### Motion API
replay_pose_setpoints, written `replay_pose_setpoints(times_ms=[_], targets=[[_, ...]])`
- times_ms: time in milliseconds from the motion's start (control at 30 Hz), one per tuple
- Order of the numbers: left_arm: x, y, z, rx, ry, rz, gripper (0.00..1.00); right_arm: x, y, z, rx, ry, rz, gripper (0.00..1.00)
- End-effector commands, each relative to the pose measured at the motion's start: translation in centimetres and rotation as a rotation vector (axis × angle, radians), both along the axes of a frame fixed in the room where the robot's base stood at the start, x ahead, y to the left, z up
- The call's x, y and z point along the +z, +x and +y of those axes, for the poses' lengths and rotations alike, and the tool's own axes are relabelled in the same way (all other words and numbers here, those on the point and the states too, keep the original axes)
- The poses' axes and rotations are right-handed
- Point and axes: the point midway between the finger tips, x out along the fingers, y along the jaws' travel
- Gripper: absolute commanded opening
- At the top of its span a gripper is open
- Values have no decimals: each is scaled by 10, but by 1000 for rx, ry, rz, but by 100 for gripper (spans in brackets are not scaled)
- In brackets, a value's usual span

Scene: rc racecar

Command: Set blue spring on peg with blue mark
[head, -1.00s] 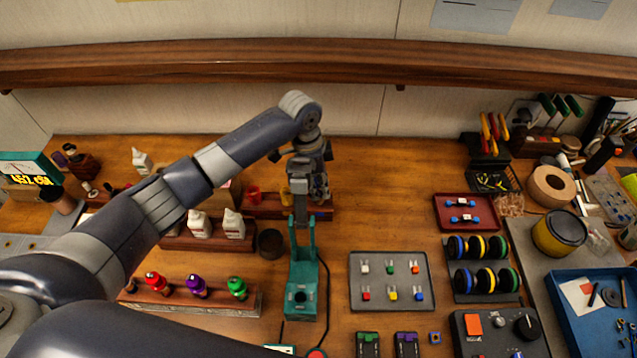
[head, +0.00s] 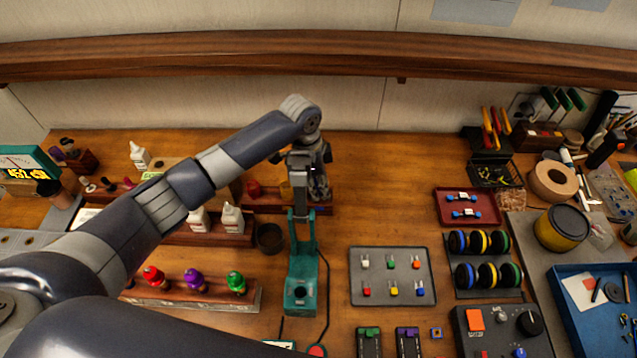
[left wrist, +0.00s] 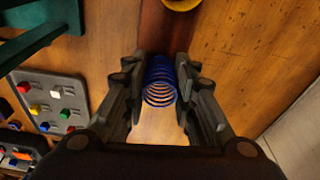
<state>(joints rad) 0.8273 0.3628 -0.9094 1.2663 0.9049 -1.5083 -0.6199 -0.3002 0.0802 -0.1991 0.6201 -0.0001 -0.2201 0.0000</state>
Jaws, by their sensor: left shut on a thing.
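A blue spring (left wrist: 160,90) is held between the two fingers of my left gripper (left wrist: 161,70), which is shut on it. In the head view my left gripper (head: 318,188) is over the right end of a dark wooden rack (head: 270,207) at the back of the table. The spring cannot be made out clearly there. A red cylindrical part (head: 254,188) and a yellow one (head: 285,193) are on the rack to its left. The peg with the blue mark cannot be made out; the gripper covers that end of the rack. My right gripper is not in view.
A green press-like stand (head: 303,275) is in front of the rack. White bottles (head: 232,218) and a dark cup (head: 270,238) stand to the left. A grey tray of small coloured parts (head: 392,302) lies to the right.

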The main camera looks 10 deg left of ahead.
Motion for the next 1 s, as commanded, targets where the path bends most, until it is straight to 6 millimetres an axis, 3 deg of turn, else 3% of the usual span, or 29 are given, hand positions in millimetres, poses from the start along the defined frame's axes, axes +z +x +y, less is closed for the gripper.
replay_pose_setpoints(times_ms=[633,667,733,1000], targets=[[-11,0,0,-1,-1,0,15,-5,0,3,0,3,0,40],[-11,0,0,-1,-1,0,32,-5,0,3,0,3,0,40],[-11,0,0,-1,0,0,48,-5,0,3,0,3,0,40],[-11,0,0,-1,0,0,49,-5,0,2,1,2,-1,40]])
